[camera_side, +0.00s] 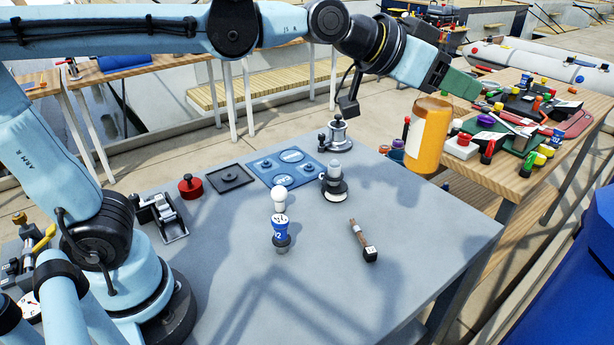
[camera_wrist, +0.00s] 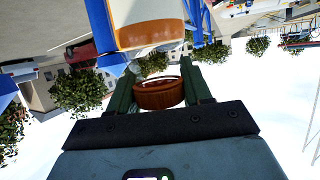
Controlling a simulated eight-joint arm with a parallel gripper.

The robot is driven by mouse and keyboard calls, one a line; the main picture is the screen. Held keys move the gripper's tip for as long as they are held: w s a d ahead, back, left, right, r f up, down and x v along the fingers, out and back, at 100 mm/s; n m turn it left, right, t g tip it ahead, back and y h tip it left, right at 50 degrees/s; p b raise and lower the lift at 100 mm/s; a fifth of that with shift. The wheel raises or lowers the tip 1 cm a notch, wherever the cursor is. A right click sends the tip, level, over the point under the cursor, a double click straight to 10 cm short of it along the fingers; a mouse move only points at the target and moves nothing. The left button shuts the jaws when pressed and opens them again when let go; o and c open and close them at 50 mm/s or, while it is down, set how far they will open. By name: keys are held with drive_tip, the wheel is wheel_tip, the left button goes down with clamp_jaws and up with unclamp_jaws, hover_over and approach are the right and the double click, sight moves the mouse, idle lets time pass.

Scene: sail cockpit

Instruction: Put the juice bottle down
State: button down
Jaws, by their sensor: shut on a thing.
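In the wrist view, the green fingers of my gripper (camera_wrist: 160,88) are shut on the bottle's ribbed brown cap (camera_wrist: 160,95). The bottle's body (camera_wrist: 148,25) extends beyond the fingers, cut off by the frame's top edge. The bottle appears held in the air near the grey table's far right corner. Its exact height above any surface cannot be told.
The grey table (camera_side: 330,275) bears a blue plate (camera_side: 287,168), a white-topped blue item (camera_side: 280,230), a dark-based fitting (camera_side: 334,182) and a brown-handled tool (camera_side: 362,241). Its front right is clear. A wooden bench (camera_side: 514,186) at right is crowded with coloured items.

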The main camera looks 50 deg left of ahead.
drive_tip(key=shift+s+r, duration=0.15)
drive_tip(key=shift+r, duration=0.15)
drive_tip(key=s+a+f+n+y, duration=0.7)
drive_tip(key=s+a+f+y, duration=0.1)
drive_tip(key=s+a+y, duration=0.1)
drive_tip(key=s+a+r+n+g+y, duration=0.85)
drive_tip(key=s+a+n+g, duration=0.3)
drive_tip(key=a+n, duration=0.2)
wheel_tip(320, 180, down, 11)
drive_tip(key=t, duration=0.1)
drive_tip(key=s+a+f, duration=0.1)
drive_tip(key=a+f, duration=1)
drive_tip(key=shift+s+f+y, duration=0.15)
drive_tip(key=shift+s+y, duration=0.15)
drive_tip(key=shift+y, duration=0.05)
drive_tip(key=shift+a, duration=0.1)
